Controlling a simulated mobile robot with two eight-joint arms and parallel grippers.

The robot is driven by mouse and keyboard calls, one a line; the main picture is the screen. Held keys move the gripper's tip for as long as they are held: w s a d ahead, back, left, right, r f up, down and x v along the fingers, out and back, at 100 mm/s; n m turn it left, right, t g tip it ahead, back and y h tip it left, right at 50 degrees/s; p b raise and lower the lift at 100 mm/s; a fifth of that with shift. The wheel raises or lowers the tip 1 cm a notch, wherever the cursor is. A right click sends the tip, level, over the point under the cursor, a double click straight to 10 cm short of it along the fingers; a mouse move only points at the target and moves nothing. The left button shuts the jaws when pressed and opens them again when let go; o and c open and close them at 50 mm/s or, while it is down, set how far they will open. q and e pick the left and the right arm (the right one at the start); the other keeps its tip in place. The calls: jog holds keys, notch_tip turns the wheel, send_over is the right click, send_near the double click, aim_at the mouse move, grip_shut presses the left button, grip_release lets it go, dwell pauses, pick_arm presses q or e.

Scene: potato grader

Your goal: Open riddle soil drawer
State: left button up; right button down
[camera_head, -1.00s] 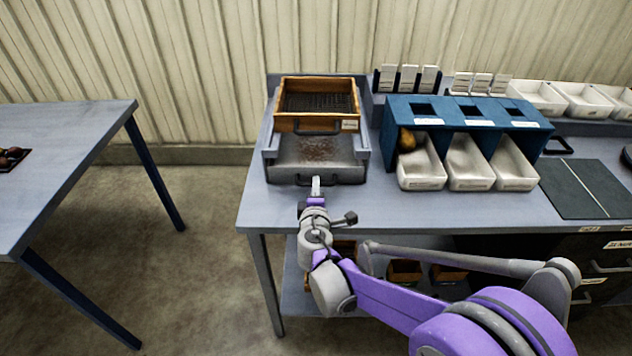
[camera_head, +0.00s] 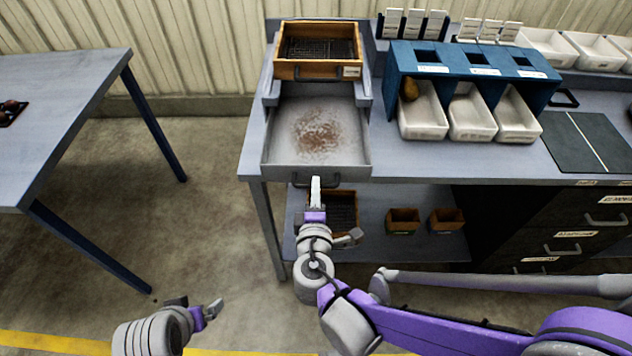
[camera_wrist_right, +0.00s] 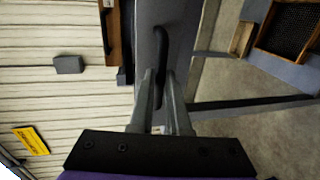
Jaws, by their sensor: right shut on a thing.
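The riddle soil drawer (camera_head: 350,130) is a grey metal tray with brown soil on its floor. It is pulled well out from under the wooden-framed riddle (camera_head: 287,70), and its front is at the bench's front edge. My right gripper (camera_head: 316,182) is shut on the dark drawer handle (camera_head: 333,178) at the drawer front. In the right wrist view the handle (camera_wrist_right: 160,45) runs between the two fingers (camera_wrist_right: 160,88). My left gripper (camera_head: 205,312) is low at the bottom left, away from the bench; its jaw opening is unclear.
A dark mat (camera_head: 570,135) lies farther right. The lower shelf (camera_head: 372,235) holds small wooden boxes. Another table (camera_head: 70,110) stands left across open floor.

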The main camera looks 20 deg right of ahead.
jog(key=c, duration=0.9)
grip_release()
jog(key=p+v, duration=0.1)
jog(key=v, duration=1)
jog(key=shift+w, duration=0.1)
